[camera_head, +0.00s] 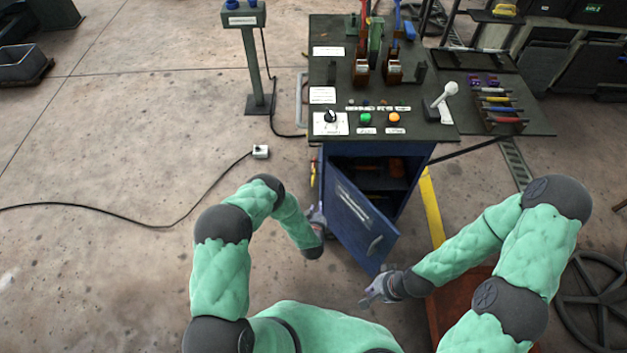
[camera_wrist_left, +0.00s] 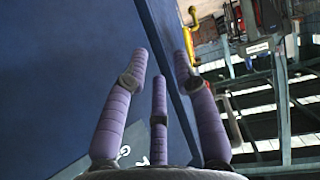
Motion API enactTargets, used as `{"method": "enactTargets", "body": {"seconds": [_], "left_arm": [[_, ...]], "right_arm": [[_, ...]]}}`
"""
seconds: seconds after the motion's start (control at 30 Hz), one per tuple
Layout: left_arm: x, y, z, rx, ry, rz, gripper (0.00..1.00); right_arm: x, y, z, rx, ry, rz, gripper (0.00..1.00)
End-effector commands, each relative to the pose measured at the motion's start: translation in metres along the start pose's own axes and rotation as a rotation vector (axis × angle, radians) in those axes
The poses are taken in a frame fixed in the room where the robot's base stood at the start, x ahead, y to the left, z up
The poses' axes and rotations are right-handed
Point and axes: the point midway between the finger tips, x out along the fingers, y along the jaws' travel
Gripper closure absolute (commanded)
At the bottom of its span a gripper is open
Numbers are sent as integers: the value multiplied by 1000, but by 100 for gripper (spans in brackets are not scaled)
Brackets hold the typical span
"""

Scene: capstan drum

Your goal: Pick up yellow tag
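I cannot make out a thing that is surely the yellow tag. A small yellow item (camera_head: 313,173) hangs at the left side of the blue cabinet in the head view. A yellow piece (camera_wrist_left: 258,47) shows at upper right in the left wrist view; I cannot tell if it is the same thing. My left gripper (camera_head: 319,214) is beside the cabinet's open door, below the yellow item. In the wrist view its purple fingers (camera_wrist_left: 160,70) are spread, with nothing between them. My right gripper (camera_head: 372,293) is low, in front of the door; its fingers are too small to judge.
The blue door (camera_head: 358,215) stands open towards me, close to my left gripper. The console top (camera_head: 435,130) carries buttons, levers and a white-knobbed handle. A rack (camera_head: 535,122) with coloured items is at right. A pedestal (camera_head: 252,70) and floor cable are at left, with free floor between.

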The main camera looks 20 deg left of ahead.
Motion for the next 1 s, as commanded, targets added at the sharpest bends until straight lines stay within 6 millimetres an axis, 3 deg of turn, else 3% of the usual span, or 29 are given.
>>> {"method": "enactTargets", "body": {"seconds": [0.3, 0.7, 1.0], "left_arm": [[14, -11, -4, 36, 186, -83, 72], [66, -15, -31, 38, 195, -86, 72], [84, -16, -43, 37, 195, -87, 72]], "right_arm": [[11, 4, 0, -1, 0, 0, 100], [31, 11, -1, 0, 0, 0, 100], [38, 13, -1, 0, 0, 0, 100]]}}
